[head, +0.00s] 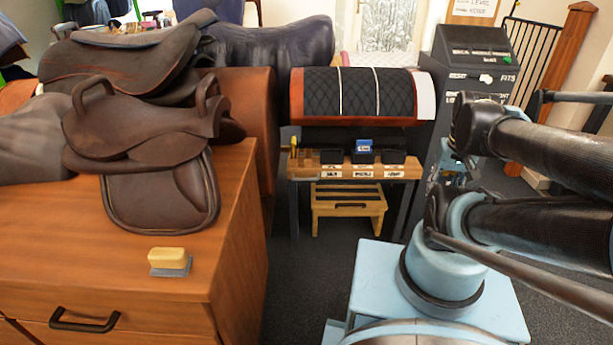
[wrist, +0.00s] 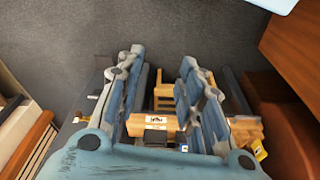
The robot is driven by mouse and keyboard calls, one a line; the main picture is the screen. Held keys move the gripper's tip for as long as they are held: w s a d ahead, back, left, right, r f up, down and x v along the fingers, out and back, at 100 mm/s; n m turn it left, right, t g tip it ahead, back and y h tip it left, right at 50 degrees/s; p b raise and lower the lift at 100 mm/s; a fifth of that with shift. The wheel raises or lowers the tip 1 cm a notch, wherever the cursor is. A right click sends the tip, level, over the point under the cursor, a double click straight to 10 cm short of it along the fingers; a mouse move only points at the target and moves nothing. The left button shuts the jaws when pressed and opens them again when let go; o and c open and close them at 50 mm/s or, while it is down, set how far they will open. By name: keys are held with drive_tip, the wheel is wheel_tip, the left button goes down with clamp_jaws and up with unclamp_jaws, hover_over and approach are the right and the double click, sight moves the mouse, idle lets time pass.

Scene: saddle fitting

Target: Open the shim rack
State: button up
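No thing in view is clearly marked as the shim rack. The dark grey cabinet (head: 478,75) at the right of the head view has white lettering and a sloped top; my arm hides part of its front. A low wooden bench (head: 305,174) in the middle carries black labelled bins (head: 362,157), one with a blue item. In the wrist view the bench (wrist: 247,130) and one bin (wrist: 155,137) show beyond and between my fingers. My gripper (wrist: 162,60) is open, its fingers wide apart with nothing between them touching.
A wooden step stool (head: 349,203) stands under the bench. A quilted pad (head: 355,93) on a stand is behind it. At left a wooden chest (head: 80,245) holds saddles (head: 150,135) and a yellow brush (head: 169,258). Dark floor (head: 300,285) between the chest and my base is free.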

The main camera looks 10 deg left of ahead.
drive_tip(key=w+a+r+n, duration=0.6)
drive_tip(key=w, duration=0.4)
drive_tip(key=n, duration=1.5)
hover_over(305, 175)
drive_tip(key=s+d, duration=0.2)
drive_tip(key=s, duration=0.5)
wheel_tip(305, 175, down, 14)
drive_tip(key=w+f, duration=0.1)
drive_tip(key=f, duration=0.4)
drive_tip(key=w+f, duration=0.1)
drive_tip(key=f, duration=0.5)
drive_tip(key=a+f, duration=0.1)
drive_tip(key=f, duration=0.4)
drive_tip(key=shift+w+f, duration=0.15)
drive_tip(key=shift+w, duration=0.25)
drive_tip(key=shift+y, duration=0.3)
clamp_jaws()
